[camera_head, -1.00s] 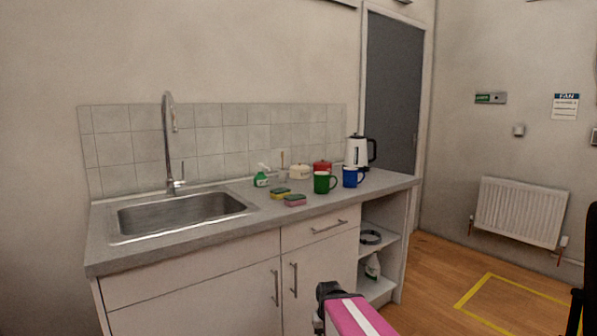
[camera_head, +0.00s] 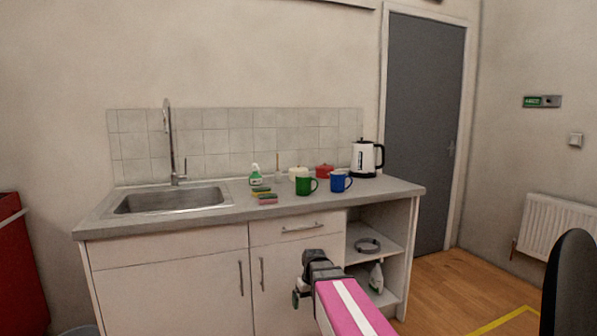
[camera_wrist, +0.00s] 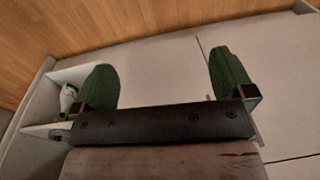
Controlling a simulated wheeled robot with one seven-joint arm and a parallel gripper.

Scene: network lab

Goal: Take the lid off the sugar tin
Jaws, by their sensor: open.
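Two small lidded tins stand at the back of the counter: a cream one (camera_head: 298,173) and a red one (camera_head: 324,170). No label is readable, so I cannot tell which is the sugar tin. Both are partly hidden by the mugs and their lids look on. My gripper (camera_wrist: 165,80) is open, with two green fingers apart and nothing between them. In the head view my gripper (camera_head: 299,290) is low in front of the cabinet doors, below the counter top and well away from the tins.
A green mug (camera_head: 306,186) and a blue mug (camera_head: 340,182) stand in front of the tins. A kettle (camera_head: 366,158) is to the right; sponges (camera_head: 264,198) and a spray bottle (camera_head: 256,174) are to the left. The sink (camera_head: 170,200) fills the left side. A dark chair (camera_head: 570,285) stands at right.

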